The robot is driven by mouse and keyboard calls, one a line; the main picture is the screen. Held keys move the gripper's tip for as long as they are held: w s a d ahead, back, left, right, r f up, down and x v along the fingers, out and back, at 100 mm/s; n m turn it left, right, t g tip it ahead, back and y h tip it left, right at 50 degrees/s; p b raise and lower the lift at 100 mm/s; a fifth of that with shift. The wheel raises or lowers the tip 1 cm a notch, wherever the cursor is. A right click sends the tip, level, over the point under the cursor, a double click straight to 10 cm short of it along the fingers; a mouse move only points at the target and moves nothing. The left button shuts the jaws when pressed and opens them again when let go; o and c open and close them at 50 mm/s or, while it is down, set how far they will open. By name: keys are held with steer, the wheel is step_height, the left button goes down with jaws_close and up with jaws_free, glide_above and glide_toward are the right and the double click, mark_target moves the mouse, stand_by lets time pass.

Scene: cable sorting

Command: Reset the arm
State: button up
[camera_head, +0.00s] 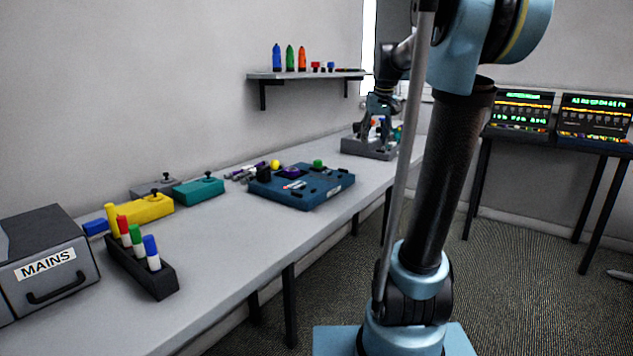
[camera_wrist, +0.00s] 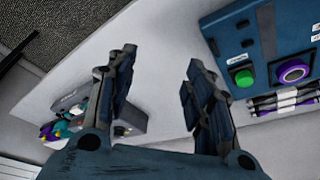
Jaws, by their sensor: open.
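My gripper (camera_wrist: 160,85) is open and empty in the wrist view, its two dark fingers apart over the pale bench top. In the head view my gripper (camera_head: 378,108) hangs at the end of my raised arm above the far part of the bench, in front of a grey box (camera_head: 368,150). In the wrist view the blue panel (camera_wrist: 228,50) with a green button and a purple ring lies right of the fingers. It also shows in the head view (camera_head: 315,192). Nothing is between the fingers.
The long grey bench (camera_head: 235,235) runs along the wall. On it stand a MAINS box (camera_head: 45,255), a marker holder (camera_head: 140,268), a yellow block (camera_head: 150,208) and a teal block (camera_head: 198,191). A shelf (camera_head: 300,75) holds several bottles. Another table with lit panels (camera_head: 520,112) stands right.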

steer(key=s+f, duration=1.3)
steer(key=s, duration=0.3)
steer(key=s+f+m+g, duration=0.1)
steer(key=s+f, duration=1.2)
steer(key=s, duration=0.4)
steer(key=shift+s+a+g+h, duration=0.15)
steer(key=shift+a+g+h, duration=0.15)
steer(key=shift+a, duration=0.05)
steer(key=shift+f, duration=0.1)
steer(key=shift+w+f, duration=0.15)
steer(key=shift+w, duration=0.25)
steer(key=shift+c, duration=0.4)
